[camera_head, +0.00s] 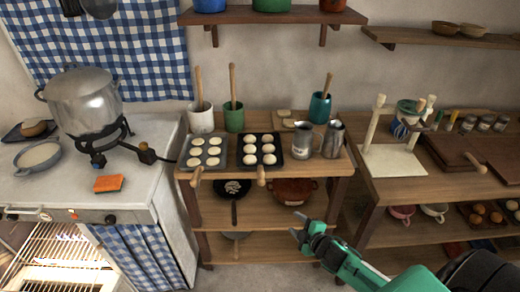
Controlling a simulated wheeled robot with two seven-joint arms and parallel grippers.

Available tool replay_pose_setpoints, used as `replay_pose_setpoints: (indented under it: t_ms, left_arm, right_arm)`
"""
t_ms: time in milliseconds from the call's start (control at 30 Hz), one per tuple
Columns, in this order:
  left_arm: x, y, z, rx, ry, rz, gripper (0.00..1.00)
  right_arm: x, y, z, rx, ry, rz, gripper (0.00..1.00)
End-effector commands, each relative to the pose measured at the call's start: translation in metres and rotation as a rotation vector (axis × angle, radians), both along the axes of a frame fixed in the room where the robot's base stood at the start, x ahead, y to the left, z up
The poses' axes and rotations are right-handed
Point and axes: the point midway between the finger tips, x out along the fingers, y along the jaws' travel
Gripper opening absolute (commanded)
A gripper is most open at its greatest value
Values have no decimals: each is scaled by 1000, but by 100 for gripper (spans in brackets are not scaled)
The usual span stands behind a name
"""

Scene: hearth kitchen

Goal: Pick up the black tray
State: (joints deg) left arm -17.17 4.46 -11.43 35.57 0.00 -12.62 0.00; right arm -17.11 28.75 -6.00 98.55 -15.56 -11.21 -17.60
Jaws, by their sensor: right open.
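A black tray (278,153) with several round pale dough pieces in two columns lies on the top of the wooden shelf unit, with a wooden handle (261,176) at its front edge. A greyer tray (204,152) with similar pieces and handle lies just left of it. My right gripper (297,226) is open and empty, in front of the shelf unit, below and right of the black tray and apart from it. My left gripper is not in view.
Two metal jugs (303,140) stand close right of the black tray. Utensil cups (234,117) and a teal cup (320,107) stand behind. A stove with a pot (84,98) is left; a work table (400,188) is right. A pan and brown pot (293,191) sit below.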

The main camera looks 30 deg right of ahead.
Motion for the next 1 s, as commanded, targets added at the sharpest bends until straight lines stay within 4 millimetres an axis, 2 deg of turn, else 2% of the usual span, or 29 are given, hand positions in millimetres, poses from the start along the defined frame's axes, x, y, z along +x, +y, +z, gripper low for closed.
replay_pose_setpoints:
  t_ms: [33,100,200,300,467,800,1000]
  left_arm:
    - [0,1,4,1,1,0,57]
    - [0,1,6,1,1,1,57]
    - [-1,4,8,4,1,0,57]
    - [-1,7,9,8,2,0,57]
    - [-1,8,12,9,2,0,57]
    - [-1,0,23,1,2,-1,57]
    - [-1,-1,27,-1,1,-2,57]
  right_arm:
    - [8,6,38,-36,-59,38,46]
    - [14,13,76,-78,-123,78,46]
    - [17,23,116,-124,-191,121,46]
    - [18,29,138,-148,-229,144,46]
    - [29,32,148,-161,-248,153,46]
    - [77,40,142,-158,-246,153,46]
    - [98,43,138,-158,-244,151,46]
